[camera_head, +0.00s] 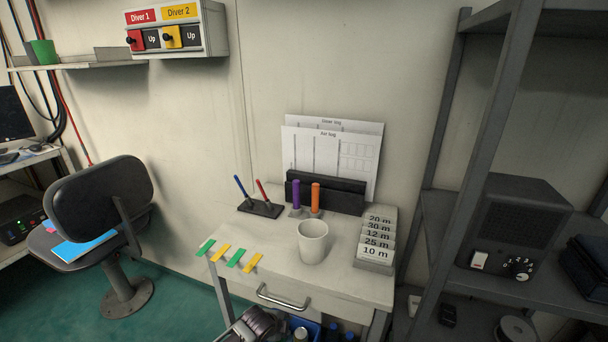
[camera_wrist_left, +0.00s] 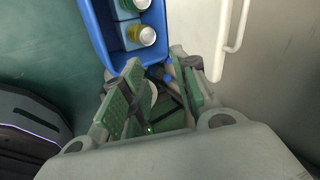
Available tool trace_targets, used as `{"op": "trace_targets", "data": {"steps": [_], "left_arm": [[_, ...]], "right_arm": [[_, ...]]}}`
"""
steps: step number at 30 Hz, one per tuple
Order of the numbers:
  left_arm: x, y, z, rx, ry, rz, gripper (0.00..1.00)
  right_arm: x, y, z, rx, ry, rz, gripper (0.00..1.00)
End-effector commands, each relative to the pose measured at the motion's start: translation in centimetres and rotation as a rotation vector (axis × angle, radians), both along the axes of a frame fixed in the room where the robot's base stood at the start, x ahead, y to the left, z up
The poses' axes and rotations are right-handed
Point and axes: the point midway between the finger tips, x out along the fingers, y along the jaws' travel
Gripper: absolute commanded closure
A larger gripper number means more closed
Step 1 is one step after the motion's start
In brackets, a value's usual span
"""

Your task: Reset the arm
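My left gripper (camera_wrist_left: 157,76) shows in the left wrist view with its two green-padded fingers apart. No object is clearly held between them; thin dark parts show in and behind the gap. A blue crate (camera_wrist_left: 98,38) with bottles in it lies just beyond the fingertips. My right gripper is in neither view.
The desk (camera_head: 335,278) holds a white cup (camera_head: 312,242), colored tabs, pens, markers, log sheets (camera_head: 330,155) and depth cards (camera_head: 376,245). Its drawer handle (camera_head: 283,298) sticks out in front. A chair (camera_head: 100,200) stands left; a metal shelf rack (camera_head: 480,130) stands right.

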Motion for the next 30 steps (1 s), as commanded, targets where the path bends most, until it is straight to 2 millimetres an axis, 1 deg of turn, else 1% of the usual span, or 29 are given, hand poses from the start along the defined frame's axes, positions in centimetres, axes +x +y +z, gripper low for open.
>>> {"op": "trace_targets", "data": {"steps": [1,5,10,15,23,30], "left_arm": [[-1.1,-0.4,-0.2,-0.025,0.021,0.029,0.71],[-3.3,-1.0,-0.4,-0.089,0.07,0.119,0.71],[-6.2,-1.2,-0.6,-0.163,0.138,0.247,0.71],[-9.0,-0.9,-0.7,-0.229,0.205,0.381,0.71],[-13.1,0.4,-0.8,-0.313,0.301,0.602,0.71],[-17.0,2.5,-0.9,-0.373,0.383,0.822,0.71]], "right_arm": [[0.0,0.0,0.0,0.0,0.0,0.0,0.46],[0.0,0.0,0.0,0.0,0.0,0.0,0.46],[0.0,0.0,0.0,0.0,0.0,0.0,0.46],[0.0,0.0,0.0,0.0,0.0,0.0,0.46],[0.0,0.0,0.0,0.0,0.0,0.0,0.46],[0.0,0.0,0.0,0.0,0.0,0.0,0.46]]}}
